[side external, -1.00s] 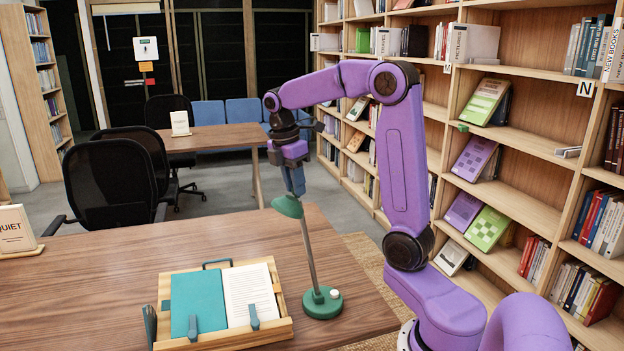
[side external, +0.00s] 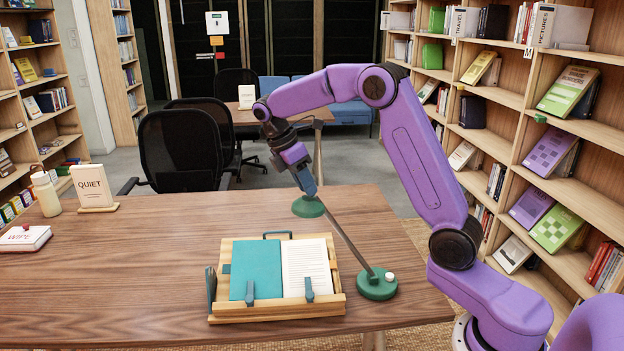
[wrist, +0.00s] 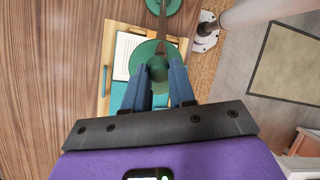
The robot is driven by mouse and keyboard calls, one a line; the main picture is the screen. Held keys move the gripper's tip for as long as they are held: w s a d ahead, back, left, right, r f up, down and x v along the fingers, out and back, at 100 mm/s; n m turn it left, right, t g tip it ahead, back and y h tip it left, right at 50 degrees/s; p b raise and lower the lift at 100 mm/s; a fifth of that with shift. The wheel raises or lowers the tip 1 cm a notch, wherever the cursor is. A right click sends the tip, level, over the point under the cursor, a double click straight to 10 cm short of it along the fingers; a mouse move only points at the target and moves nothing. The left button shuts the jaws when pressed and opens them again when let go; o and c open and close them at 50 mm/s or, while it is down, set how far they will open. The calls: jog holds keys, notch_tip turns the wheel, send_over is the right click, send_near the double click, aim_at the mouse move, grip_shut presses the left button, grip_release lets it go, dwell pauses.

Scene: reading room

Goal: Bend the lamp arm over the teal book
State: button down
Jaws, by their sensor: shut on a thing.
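The desk lamp has a green base (side external: 377,284), a grey arm (side external: 348,241) and a green shade (side external: 308,206). The arm leans left from the base, so the shade hangs above and behind the right part of the book stand in the side view. My gripper (side external: 307,190) is shut on the lamp head from above. In the wrist view the blue fingers (wrist: 160,88) close around the green shade (wrist: 147,52). The teal book (side external: 257,268) lies open on the wooden stand (side external: 225,305), teal on the left and a white page on the right. The shade hides part of it in the wrist view.
A QUIET sign (side external: 93,188), a cream bottle (side external: 46,194) and a white book (side external: 24,238) stand or lie on the left of the table (side external: 150,260). Bookshelves (side external: 520,125) rise on the right. The table's middle is clear.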

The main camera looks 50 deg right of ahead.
jog(key=shift+a, duration=0.1)
jog(key=c, duration=0.9)
grip_release()
jog(key=shift+c, duration=0.2)
jog(key=v, duration=1.2)
